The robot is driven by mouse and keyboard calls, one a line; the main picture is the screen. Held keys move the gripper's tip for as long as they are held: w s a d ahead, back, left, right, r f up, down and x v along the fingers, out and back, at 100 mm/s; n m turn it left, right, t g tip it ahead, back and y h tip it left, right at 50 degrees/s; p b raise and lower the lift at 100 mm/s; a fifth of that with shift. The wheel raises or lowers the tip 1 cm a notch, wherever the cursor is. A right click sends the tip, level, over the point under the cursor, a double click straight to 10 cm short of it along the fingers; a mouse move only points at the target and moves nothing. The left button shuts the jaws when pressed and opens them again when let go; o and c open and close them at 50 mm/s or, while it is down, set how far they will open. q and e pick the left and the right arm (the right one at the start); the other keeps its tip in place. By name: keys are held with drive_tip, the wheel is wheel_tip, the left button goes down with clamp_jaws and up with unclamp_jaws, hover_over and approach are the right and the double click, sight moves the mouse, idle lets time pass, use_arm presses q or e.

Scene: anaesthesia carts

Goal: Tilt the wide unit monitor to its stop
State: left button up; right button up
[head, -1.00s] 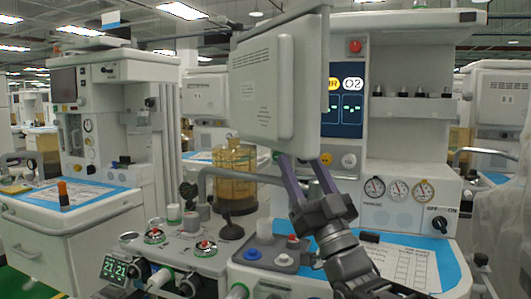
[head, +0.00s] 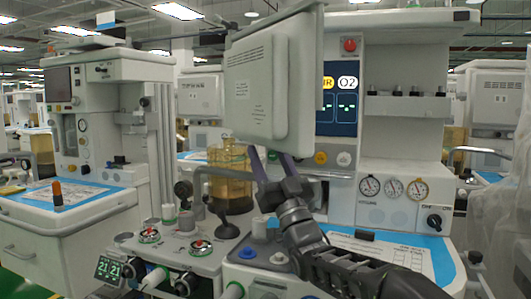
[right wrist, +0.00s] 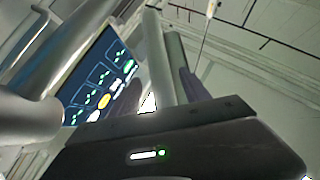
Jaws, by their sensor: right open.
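The wide unit monitor (head: 262,85) shows its pale grey back in the head view, upper middle, leaning. Its screen side faces away. My right gripper (head: 268,158) is just below and behind the monitor's lower edge, with its purple fingers pointing up. The fingertips are partly hidden by the monitor, so I cannot tell whether they touch it. My left gripper is not in view.
Behind the monitor stands the white machine with a blue O2 display (head: 337,105) and several round gauges (head: 394,187). A second cart (head: 75,225) stands at the left.

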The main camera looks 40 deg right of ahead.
drive_tip(key=shift+x, duration=0.8)
drive_tip(key=shift+w+f, duration=0.1)
drive_tip(key=shift+w, duration=0.05)
drive_tip(key=shift+c, duration=0.3)
clamp_jaws()
idle(0.4)
